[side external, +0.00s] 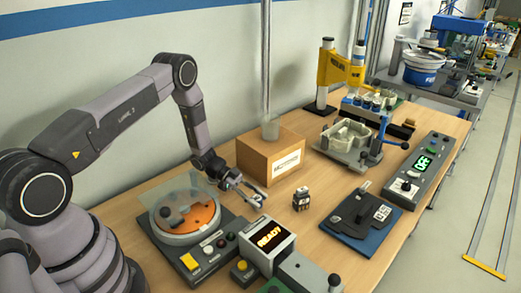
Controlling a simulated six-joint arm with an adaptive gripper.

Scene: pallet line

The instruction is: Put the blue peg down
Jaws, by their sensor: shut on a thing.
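My gripper (256,196) is in the middle of the side external view, at the end of my arm. It is above the wooden table, in front of the cardboard box and to the right of the round orange-plated device. Its fingers point to the right and slightly down. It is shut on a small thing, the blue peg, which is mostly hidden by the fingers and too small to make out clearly. I cannot tell how the peg is tilted.
A cardboard box (270,158) stands just behind my gripper. A small dark-and-white block (301,199) and a blue-based fixture (360,217) are to the right. Some bare table lies between them.

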